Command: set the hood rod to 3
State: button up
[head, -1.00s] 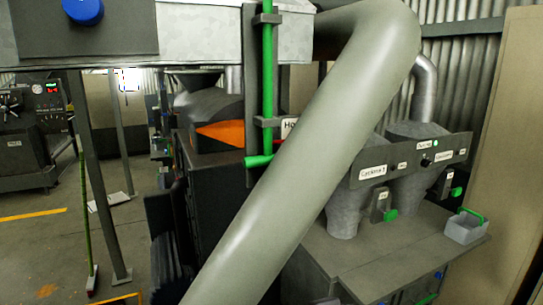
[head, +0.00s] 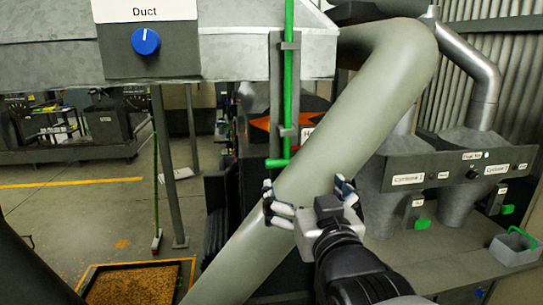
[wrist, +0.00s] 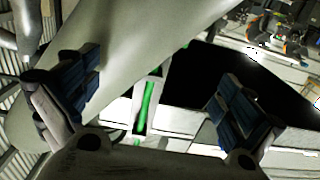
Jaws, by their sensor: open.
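The hood rod (head: 288,80) is a green upright rod held in grey brackets on the front of the metal hood (head: 240,48). A short green crosspiece (head: 278,163) is at its lower end. The label beside it (head: 307,132) is mostly hidden by a thick pipe, so no scale numbers can be read. My gripper (head: 307,190) is open and empty, below and slightly right of the crosspiece, and overlaps the pipe in the head view. In the wrist view a green piece of the rod (wrist: 147,105) shows between the spread fingers (wrist: 155,98), apart from both.
The thick grey pipe (head: 385,90) slants across, close to my gripper. A blue knob (head: 145,41) under a Duct label is at upper left. Cyclone hoppers (head: 462,205) and a small grey bin (head: 514,247) stand at right. Floor at left is mostly open, with a grain-filled tray (head: 135,285).

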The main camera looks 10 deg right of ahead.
aim_at(287, 160)
jog(key=w, duration=1.2)
jog(key=shift+w+p, duration=0.2)
jog(key=shift+p, duration=0.1)
jog(key=c, duration=1.4)
notch_tip(287, 160, down, 13)
jog(key=b, duration=1.4)
jog(key=shift+r, duration=0.15)
jog(key=shift+c, duration=0.2)
jog(key=o, duration=1.1)
jog(key=shift+c, duration=0.2)
jog(key=o, duration=0.4)
jog(key=shift+r, duration=0.1)
jog(key=shift+s, duration=0.1)
